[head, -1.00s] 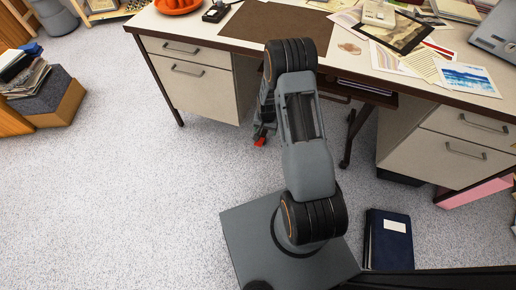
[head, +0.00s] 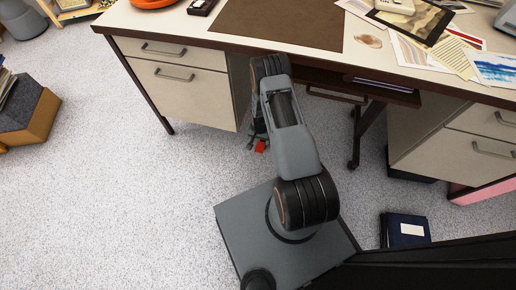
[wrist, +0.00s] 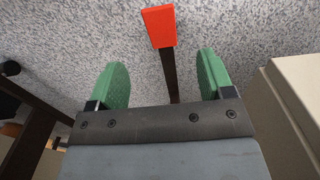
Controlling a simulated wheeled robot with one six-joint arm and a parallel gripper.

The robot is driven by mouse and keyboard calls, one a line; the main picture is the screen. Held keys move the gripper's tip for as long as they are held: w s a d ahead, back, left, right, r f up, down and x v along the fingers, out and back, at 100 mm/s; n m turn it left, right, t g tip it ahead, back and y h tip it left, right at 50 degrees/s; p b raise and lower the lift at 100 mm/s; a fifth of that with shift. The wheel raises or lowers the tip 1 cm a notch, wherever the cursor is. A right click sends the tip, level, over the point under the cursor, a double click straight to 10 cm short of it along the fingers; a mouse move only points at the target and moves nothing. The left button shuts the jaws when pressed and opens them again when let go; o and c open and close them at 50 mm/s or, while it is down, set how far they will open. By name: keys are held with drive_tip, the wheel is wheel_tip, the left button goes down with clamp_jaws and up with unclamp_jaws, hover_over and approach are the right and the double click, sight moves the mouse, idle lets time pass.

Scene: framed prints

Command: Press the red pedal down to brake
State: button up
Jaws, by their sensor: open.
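The red pedal (wrist: 160,27) shows in the wrist view as a red block on the end of a dark bar (wrist: 171,75). It sits at the top middle, beyond and between the fingertips. My gripper (wrist: 158,80) has two green fingers spread apart with nothing between their tips. In the head view the red pedal (head: 260,146) is a small red patch low under the desk, beside the end of my arm. My gripper is mostly hidden there by my arm. I cannot tell whether it touches the pedal.
The desk (head: 190,22) spans the back, with a drawer cabinet (head: 180,85) left of my arm and another (head: 470,145) at right. A dark blue binder (head: 405,229) lies on the floor at right. A grey-topped box (head: 32,115) stands at far left. Speckled floor between is clear.

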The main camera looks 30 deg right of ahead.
sight(259, 150)
wheel_tip(259, 150, down, 11)
drive_tip(key=b, duration=0.4)
